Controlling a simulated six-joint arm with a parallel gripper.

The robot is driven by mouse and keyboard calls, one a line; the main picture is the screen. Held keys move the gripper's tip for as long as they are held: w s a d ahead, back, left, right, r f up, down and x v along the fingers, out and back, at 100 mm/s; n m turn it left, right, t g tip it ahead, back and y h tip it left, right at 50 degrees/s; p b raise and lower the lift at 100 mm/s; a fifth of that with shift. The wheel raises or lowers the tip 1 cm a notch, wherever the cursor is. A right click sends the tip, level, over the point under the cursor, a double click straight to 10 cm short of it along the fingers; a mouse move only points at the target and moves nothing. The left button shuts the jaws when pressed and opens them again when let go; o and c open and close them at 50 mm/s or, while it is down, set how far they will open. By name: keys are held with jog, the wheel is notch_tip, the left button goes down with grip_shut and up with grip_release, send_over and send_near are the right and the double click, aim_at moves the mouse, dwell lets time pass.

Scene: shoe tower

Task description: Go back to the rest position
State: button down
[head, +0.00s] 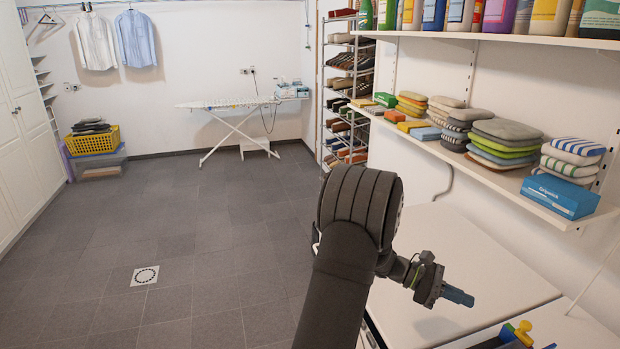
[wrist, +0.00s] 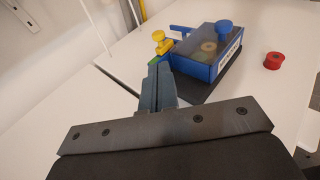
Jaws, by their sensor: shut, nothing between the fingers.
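My gripper (head: 458,297) is at the end of my arm, above the white worktop (head: 430,235) on the right of the head view. Its fingers point to the right there. In the wrist view the two grey-blue fingers (wrist: 158,88) are pressed together with nothing between them. The gripper is apart from the things around it.
In the wrist view a blue box (wrist: 200,71) with a clear lid and blue knob sits on a dark mat beyond the fingers. A yellow knobbed piece (wrist: 161,39) and a red spool (wrist: 273,61) are nearby. A loaded shelf (head: 480,170) runs above the worktop.

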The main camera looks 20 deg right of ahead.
send_near(522, 325)
jog(key=x, duration=0.4)
jog(key=shift+d, duration=0.1)
jog(key=shift+w+d+f, duration=0.15)
jog(key=shift+w+d, duration=0.25)
jog(key=shift+d, duration=0.1)
jog(key=shift+w+d+f, duration=0.15)
jog(key=shift+w+d, duration=0.25)
jog(key=shift+d, duration=0.1)
jog(key=shift+s+a, duration=0.1)
